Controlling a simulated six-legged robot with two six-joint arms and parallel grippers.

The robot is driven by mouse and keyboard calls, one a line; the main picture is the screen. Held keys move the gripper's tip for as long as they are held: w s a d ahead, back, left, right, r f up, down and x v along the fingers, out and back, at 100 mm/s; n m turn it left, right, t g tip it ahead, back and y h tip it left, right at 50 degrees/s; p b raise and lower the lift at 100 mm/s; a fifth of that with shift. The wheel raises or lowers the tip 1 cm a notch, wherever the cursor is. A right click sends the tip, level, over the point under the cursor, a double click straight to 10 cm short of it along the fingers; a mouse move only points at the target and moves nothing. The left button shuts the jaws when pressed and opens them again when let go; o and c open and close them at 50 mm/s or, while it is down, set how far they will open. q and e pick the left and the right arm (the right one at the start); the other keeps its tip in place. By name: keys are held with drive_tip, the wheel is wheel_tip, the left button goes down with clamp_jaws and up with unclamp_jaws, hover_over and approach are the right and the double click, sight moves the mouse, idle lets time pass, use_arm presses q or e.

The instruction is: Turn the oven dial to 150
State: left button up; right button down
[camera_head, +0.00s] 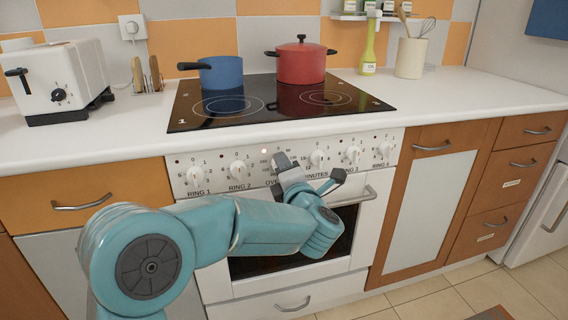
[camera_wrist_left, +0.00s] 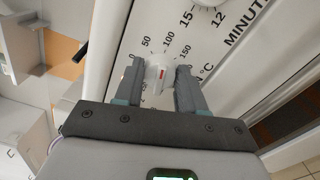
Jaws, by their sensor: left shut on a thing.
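The oven dial (camera_wrist_left: 158,62) is a white knob with a short red mark, on the white control panel. Printed numbers 50, 100 and 150 curve around its far side in the left wrist view, with °C beside them. The red mark points up in that view, roughly toward the 100 side; I cannot read its exact setting. My left gripper (camera_wrist_left: 160,76) has one finger on each side of the dial and is shut on it. In the head view my left gripper (camera_head: 283,166) covers the dial. My right gripper is not in view.
The minutes dial (camera_head: 317,157) is close to the right of my left gripper, and the ring 2 dial (camera_head: 238,170) is to its left. The oven door handle (camera_head: 358,197) runs below. A blue pan (camera_head: 222,74) and a red pot (camera_head: 301,64) stand on the hob.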

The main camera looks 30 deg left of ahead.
use_arm(q)
drive_tip(key=shift+f+m+p, duration=0.15)
drive_tip(key=shift+m+p, duration=2.3)
drive_tip(key=shift+m, duration=2.15)
drive_tip(key=o, duration=1)
drive_tip(key=p+v, duration=0.1)
drive_tip(key=v, duration=1.5)
drive_tip(key=shift+s+d+p, duration=0.1)
drive_tip(key=shift+s+p, duration=0.1)
drive_tip(key=shift+p, duration=0.15)
